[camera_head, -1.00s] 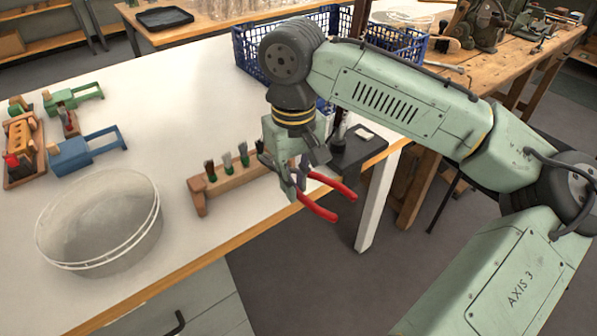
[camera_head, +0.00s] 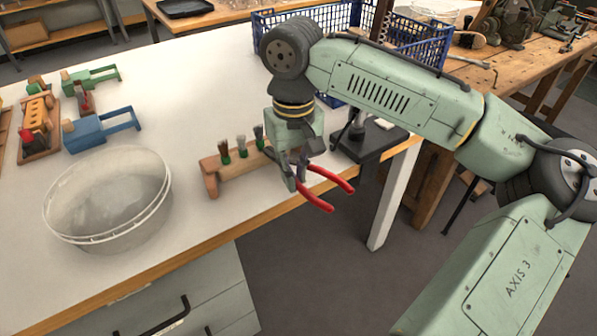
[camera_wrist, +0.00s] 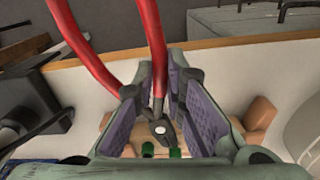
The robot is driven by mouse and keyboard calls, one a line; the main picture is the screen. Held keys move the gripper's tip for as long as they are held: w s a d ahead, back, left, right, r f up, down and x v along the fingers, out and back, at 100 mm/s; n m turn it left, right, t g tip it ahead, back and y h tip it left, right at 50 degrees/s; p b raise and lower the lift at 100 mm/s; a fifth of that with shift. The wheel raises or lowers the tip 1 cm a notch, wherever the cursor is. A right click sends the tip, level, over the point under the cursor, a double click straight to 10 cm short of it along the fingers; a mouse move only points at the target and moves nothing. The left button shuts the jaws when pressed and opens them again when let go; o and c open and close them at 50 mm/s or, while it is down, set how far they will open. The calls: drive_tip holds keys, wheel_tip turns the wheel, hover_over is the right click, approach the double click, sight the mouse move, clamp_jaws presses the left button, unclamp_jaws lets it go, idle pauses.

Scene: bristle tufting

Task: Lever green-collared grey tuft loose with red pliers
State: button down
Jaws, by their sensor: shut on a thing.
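My gripper (camera_head: 293,170) is shut on the red-handled pliers (camera_head: 330,180), near the table's front edge. In the wrist view the pliers' red handles (camera_wrist: 152,45) point away, and their grey pivot (camera_wrist: 158,128) lies between the finger pads. In the wrist view green collars (camera_wrist: 148,149) show just below the pliers; the tufts' tops are hidden.
A clear round tub (camera_head: 108,200) stands at the front left. A blue clamp (camera_head: 100,130), a green clamp (camera_head: 92,77) and a wooden rack (camera_head: 38,125) lie at the left. A blue crate (camera_head: 420,42) and a dark stand (camera_head: 368,140) are behind my gripper. The white tabletop's middle is clear.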

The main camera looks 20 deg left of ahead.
drive_tip(key=shift+f, duration=0.25)
idle(0.9)
drive_tip(key=shift+w+a+p, duration=0.2)
drive_tip(key=shift+a+p, duration=0.3)
drive_tip(key=shift+p, duration=0.4)
idle(0.8)
drive_tip(key=shift+s+d+f+t+y+b, duration=0.15)
drive_tip(key=shift+f+t+y+b, duration=0.45)
drive_tip(key=shift+f+y, duration=0.55)
idle(4.0)
